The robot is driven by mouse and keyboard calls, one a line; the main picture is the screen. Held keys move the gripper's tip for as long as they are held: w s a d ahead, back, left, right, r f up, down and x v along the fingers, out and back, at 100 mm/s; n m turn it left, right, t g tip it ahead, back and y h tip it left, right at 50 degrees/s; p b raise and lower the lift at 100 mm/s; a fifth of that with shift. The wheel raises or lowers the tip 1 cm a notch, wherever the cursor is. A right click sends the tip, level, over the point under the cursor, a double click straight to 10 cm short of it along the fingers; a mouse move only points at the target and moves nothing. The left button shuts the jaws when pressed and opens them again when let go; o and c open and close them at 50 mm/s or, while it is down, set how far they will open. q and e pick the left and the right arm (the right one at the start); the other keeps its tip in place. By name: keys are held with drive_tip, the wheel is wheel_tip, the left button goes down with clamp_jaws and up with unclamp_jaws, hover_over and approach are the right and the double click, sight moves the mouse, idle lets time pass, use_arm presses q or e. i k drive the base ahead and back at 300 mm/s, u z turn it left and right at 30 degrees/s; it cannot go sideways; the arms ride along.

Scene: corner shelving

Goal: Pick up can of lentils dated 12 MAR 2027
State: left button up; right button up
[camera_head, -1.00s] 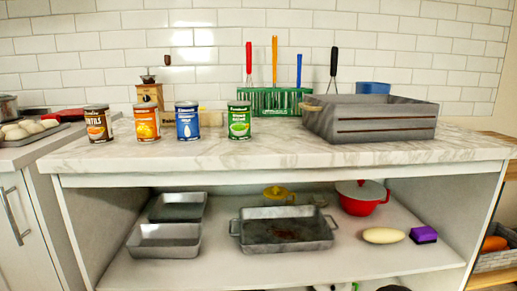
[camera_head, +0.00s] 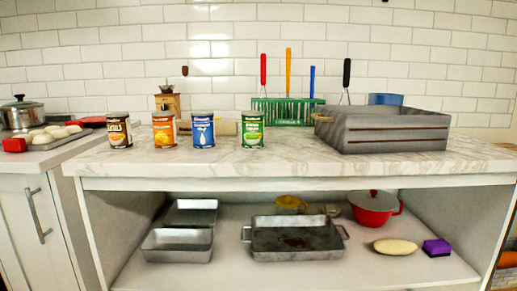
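A can with a dark and cream label, partly reading "...NTILS" (camera_head: 118,131), stands upright at the left end of a row of cans on the marble counter. Its date is not legible. To its right stand an orange can (camera_head: 164,130), a blue can (camera_head: 203,131) and a green can (camera_head: 252,130), upright and apart from each other. Neither of my grippers shows in the head view.
A grey crate (camera_head: 383,135) stands on the right of the counter (camera_head: 300,163). Behind the cans are a wooden grinder (camera_head: 168,103) and a green rack (camera_head: 288,113) with utensils. Metal trays (camera_head: 297,252) and a red pot (camera_head: 373,216) sit on the shelf below. The counter before the cans is clear.

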sight(118, 124)
drive_tip(key=z, duration=0.05)
drive_tip(key=i, duration=1)
drive_tip(key=u, duration=0.05)
